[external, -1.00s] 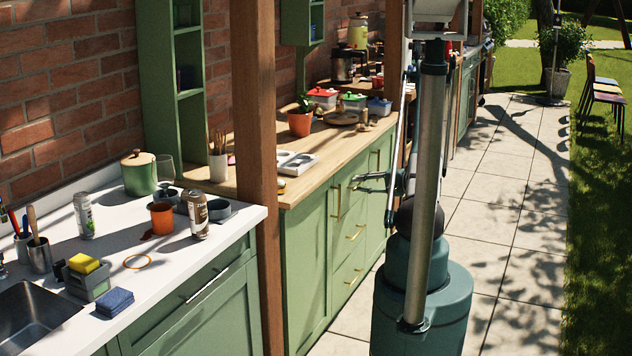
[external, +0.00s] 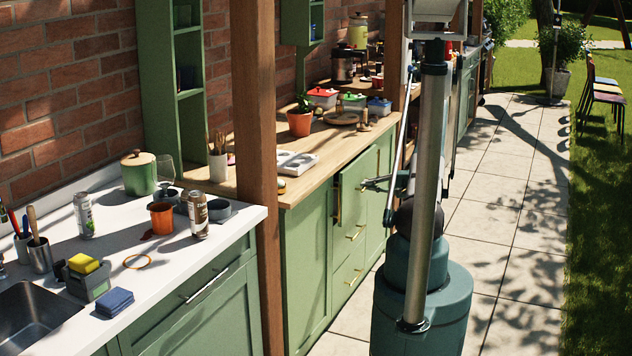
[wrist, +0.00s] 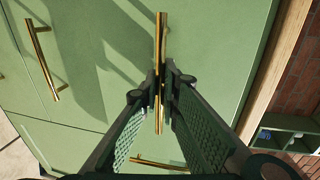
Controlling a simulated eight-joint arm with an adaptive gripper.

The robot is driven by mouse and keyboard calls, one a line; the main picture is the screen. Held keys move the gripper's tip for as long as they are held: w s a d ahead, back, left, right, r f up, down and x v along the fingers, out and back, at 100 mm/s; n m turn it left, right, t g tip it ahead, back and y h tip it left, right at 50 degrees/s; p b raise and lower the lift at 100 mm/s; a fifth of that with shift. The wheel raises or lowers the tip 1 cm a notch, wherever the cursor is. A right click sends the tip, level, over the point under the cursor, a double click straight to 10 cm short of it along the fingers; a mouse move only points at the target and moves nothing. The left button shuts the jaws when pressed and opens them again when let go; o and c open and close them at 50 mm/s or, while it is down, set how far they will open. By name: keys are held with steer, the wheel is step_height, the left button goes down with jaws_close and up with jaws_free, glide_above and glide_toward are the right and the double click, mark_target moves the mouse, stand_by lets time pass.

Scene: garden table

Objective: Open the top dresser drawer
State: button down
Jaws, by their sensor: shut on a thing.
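The green dresser (external: 306,258) stands under the wooden counter. Its top drawer (external: 352,190) appears to stand out a little from the front in the external view. My gripper (external: 366,186) is at this drawer front. In the wrist view my gripper (wrist: 160,85) is shut on the drawer's brass bar handle (wrist: 161,38), with a finger on each side. The handle extends past both sides of the fingertips. The inside of the drawer is not visible.
A lower drawer's handle (external: 355,233) and another brass handle in the wrist view (wrist: 42,60) are close by. A wooden post (external: 256,150) stands to the left. The paved path (external: 500,240) to the right is clear.

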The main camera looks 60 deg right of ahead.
steer(key=s, duration=4.4)
steer(key=shift+s, duration=0.4)
steer(key=c, duration=2.6)
jaws_free()
steer(key=shift+o, duration=0.2)
steer(key=s+r, duration=0.1)
steer(key=s, duration=0.6)
steer(key=shift+s+r, duration=0.15)
steer(key=shift+r, duration=0.1)
